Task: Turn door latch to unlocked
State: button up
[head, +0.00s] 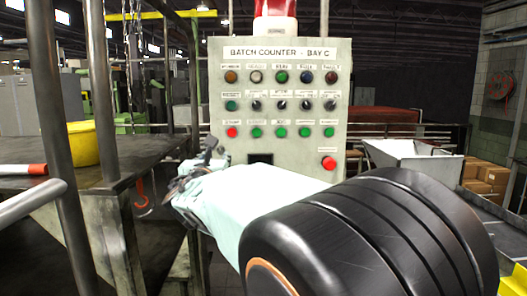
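A pale control panel (343,72) headed "BATCH COUNTER - BAY C" stands ahead. Its middle row holds a green button (231,105) at the left, then several dark selector knobs (281,105). The labels are too small to read, so I cannot tell which control, if any, is the door latch. My gripper (188,182) is in front of the panel's lower left edge, below and left of the knobs. It seems apart from all the controls. Its fingers are small and overlap in view, so their opening is unclear. My arm hides the panel's bottom edge.
Coloured lamps (281,77) fill the top row; a red button (232,132) and several green ones fill the lower row. A large red button (328,163) sits lower right. A bench with a yellow tub (84,143) and metal posts (50,90) stand at left, a hopper (412,158) right.

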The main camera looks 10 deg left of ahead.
aim_at(220, 150)
jog(key=p+x, duration=0.2)
jog(key=x, duration=0.6)
jog(key=shift+w, duration=0.3)
jog(key=shift+c, duration=0.3)
grip_shut()
